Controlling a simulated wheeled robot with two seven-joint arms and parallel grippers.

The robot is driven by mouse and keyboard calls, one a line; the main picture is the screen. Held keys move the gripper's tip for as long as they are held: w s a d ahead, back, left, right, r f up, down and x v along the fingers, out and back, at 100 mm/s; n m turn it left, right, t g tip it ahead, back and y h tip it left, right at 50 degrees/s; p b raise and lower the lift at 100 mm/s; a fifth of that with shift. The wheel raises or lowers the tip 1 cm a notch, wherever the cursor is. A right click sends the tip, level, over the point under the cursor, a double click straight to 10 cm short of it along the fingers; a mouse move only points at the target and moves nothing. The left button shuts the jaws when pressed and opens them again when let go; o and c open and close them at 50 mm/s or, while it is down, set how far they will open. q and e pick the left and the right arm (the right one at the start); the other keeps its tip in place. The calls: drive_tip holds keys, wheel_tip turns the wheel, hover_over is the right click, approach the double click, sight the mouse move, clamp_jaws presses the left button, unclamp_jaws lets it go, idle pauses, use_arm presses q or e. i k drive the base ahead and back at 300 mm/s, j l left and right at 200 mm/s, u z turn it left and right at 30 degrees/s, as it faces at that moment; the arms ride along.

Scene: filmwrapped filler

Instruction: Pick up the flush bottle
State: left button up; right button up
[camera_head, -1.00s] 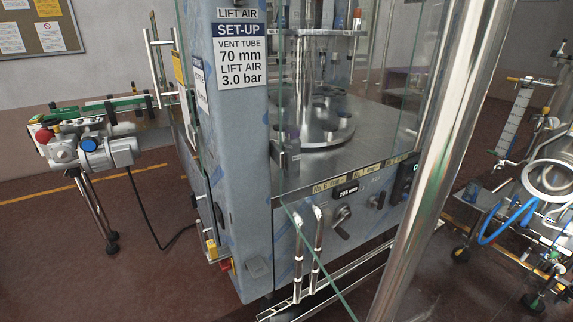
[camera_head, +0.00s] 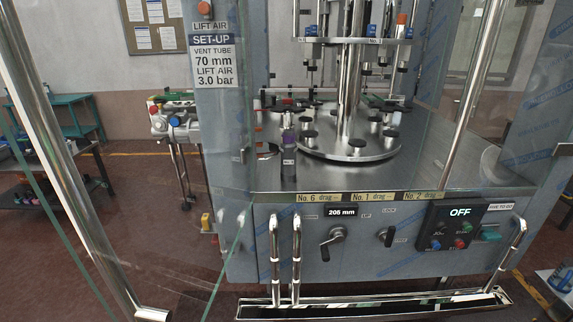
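I cannot tell which thing is the flush bottle. Several small dark and coloured items (camera_head: 48,190) stand on the low shelf at the left edge, too small to make out. A blue and white item (camera_head: 563,279) is cut off at the right edge, and I cannot tell what it is. Inside the filler, a dark upright piece with a purple top (camera_head: 288,158) stands left of the round turntable (camera_head: 350,148). Neither of my grippers is in view.
The filler cabinet (camera_head: 370,245) fills the middle, with a control panel reading OFF (camera_head: 461,221) and a metal trough (camera_head: 380,303) low in front. A shiny post (camera_head: 60,160) and glass pane stand at the left. A green bench (camera_head: 62,112) is farther back. Floor at lower left is clear.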

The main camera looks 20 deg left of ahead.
sight(288, 152)
drive_tip(key=i+l+u, duration=0.5)
drive_tip(key=l, duration=0.2)
drive_tip(key=i+l+u, duration=0.25)
drive_tip(key=l, duration=0.15)
drive_tip(key=i+l+u, duration=0.25)
drive_tip(key=l, duration=0.2)
drive_tip(key=k, duration=0.05)
